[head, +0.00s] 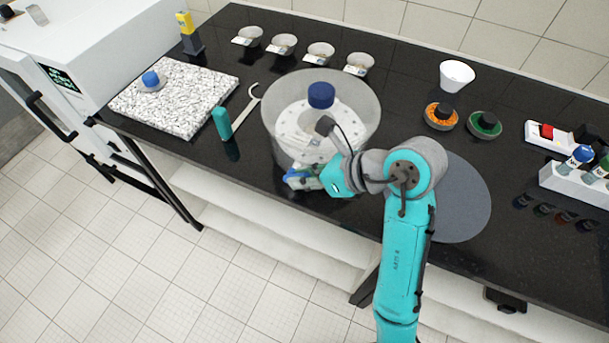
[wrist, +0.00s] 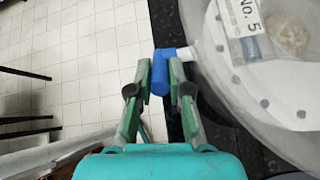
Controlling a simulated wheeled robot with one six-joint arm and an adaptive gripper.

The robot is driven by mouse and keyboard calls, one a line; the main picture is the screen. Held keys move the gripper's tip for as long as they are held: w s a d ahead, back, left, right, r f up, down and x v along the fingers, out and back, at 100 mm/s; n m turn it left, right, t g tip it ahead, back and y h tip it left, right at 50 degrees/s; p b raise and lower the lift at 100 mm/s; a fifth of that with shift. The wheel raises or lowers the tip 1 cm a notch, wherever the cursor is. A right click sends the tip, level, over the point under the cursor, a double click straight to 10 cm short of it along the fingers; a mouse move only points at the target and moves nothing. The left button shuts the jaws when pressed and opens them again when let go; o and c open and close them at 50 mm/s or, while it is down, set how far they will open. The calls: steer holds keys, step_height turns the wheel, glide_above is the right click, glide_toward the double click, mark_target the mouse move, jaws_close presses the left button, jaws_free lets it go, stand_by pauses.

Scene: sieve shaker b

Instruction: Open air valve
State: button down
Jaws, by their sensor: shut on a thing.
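The air valve shows in the wrist view as a blue handle (wrist: 160,75) on the side of a clear round vessel (wrist: 215,75). My gripper (wrist: 160,82) is shut on the blue handle, with one finger on each side of it. In the head view my gripper (head: 305,180) is at the lower front side of the clear vessel (head: 365,95), where a bit of blue shows between the fingers. A white inner part with a blue cap (head: 321,95) is inside the vessel. The handle's exact turn angle is hard to tell.
Several small dishes (head: 320,52) line the back of the black bench (head: 400,80). A teal cylinder (head: 221,122) and a speckled slab (head: 175,100) are to the left. Orange and green round pots (head: 441,116) and a white rack (head: 570,185) are to the right.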

stand_by(0.3)
steer(key=c, duration=1.4)
jaws_free()
steer(key=shift+o, duration=0.2)
steer(key=shift+f, duration=0.1)
